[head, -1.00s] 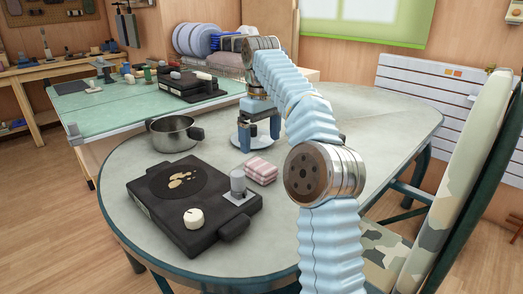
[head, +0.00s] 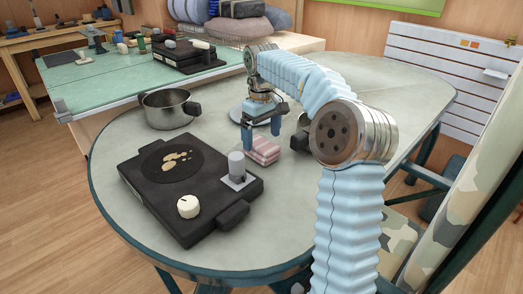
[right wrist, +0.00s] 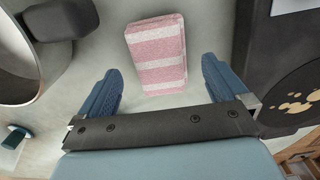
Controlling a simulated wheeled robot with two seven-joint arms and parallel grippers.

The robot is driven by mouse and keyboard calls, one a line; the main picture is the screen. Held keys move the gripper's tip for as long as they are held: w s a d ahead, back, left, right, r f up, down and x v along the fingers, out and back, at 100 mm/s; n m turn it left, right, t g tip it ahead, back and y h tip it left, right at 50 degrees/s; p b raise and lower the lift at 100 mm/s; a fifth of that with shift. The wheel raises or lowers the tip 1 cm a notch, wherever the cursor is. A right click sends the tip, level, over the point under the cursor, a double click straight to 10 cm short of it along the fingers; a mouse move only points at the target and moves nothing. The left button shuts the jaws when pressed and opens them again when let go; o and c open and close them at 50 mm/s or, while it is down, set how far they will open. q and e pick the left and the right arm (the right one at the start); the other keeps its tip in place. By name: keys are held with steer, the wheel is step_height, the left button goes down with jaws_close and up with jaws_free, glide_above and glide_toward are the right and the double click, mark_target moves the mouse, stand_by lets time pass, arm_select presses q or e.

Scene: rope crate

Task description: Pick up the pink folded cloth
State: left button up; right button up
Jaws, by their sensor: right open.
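The pink folded cloth (head: 262,151) has white stripes and lies flat on the grey table, right of the black cooker. It also shows in the right wrist view (right wrist: 157,58), just ahead of the fingertips and between their lines. My right gripper (head: 261,142) is open and empty, above and close beside the cloth on its far side. In the right wrist view the blue fingers of the gripper (right wrist: 160,80) are spread wider than the cloth, with nothing between them. Whether the fingertips are level with the cloth is hard to tell. My left gripper is not in view.
The black cooker (head: 160,208) with a white knob and a grey cylinder (head: 236,165) stands left of the cloth. A metal pot (head: 167,110) is behind it. The table's right side (head: 400,95) is clear.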

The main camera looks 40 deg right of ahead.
mark_target(261, 144)
step_height(261, 144, down, 4)
steer(key=shift+r, duration=0.15)
steer(key=shift+c, duration=0.3)
steer(key=c, duration=1)
steer(key=shift+r, duration=0.1)
step_height(261, 144, up, 10)
steer(key=shift+f, duration=0.1)
